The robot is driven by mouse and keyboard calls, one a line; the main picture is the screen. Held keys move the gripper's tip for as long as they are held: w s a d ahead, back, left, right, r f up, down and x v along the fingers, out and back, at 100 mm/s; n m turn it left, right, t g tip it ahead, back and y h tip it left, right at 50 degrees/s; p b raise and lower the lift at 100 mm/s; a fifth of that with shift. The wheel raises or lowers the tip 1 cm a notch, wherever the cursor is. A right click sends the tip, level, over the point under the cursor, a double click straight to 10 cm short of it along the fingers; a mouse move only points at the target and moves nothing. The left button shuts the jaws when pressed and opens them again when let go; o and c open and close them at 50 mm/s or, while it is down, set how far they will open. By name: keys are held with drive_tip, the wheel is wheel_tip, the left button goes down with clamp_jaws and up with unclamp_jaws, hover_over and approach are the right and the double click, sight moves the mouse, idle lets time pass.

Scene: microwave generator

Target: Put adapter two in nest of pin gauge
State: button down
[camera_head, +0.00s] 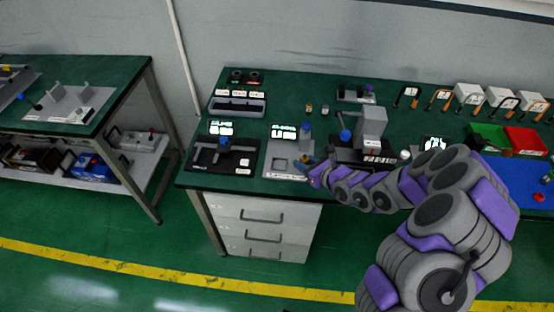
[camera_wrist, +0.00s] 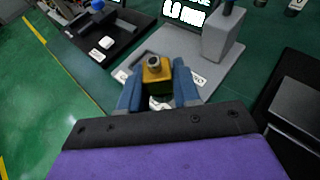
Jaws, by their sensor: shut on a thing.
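My gripper (camera_wrist: 157,90) has its blue fingers shut on a small brass-yellow adapter (camera_wrist: 156,70) with a round grey metal end facing up. I cannot read a number on it. In the head view my gripper (camera_head: 310,172) is at the front right edge of a grey gauge station (camera_head: 283,168). That station has a lit display and a grey block with a blue knob; it also shows in the wrist view (camera_wrist: 205,70). The adapter appears over the station's front edge, and I cannot tell whether they touch. The gripper and adapter hide part of the base. I cannot make out the nest.
A black gauge station (camera_head: 225,155) with a blue knob stands to the left. A dark station with a grey upright block (camera_head: 371,127) stands to the right. Green and red bins (camera_head: 525,141) are at the far right.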

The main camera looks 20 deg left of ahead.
drive_tip(key=b, duration=0.2)
hover_over(281, 165)
drive_tip(key=a, duration=0.1)
drive_tip(key=shift+a+f, duration=0.2)
drive_tip(key=shift+f, duration=0.3)
drive_tip(key=f, duration=0.1)
drive_tip(key=d+f, duration=0.1)
drive_tip(key=f, duration=0.1)
drive_tip(key=shift+d+f+b, duration=0.1)
drive_tip(key=shift+f+b, duration=0.05)
drive_tip(key=shift+b, duration=0.2)
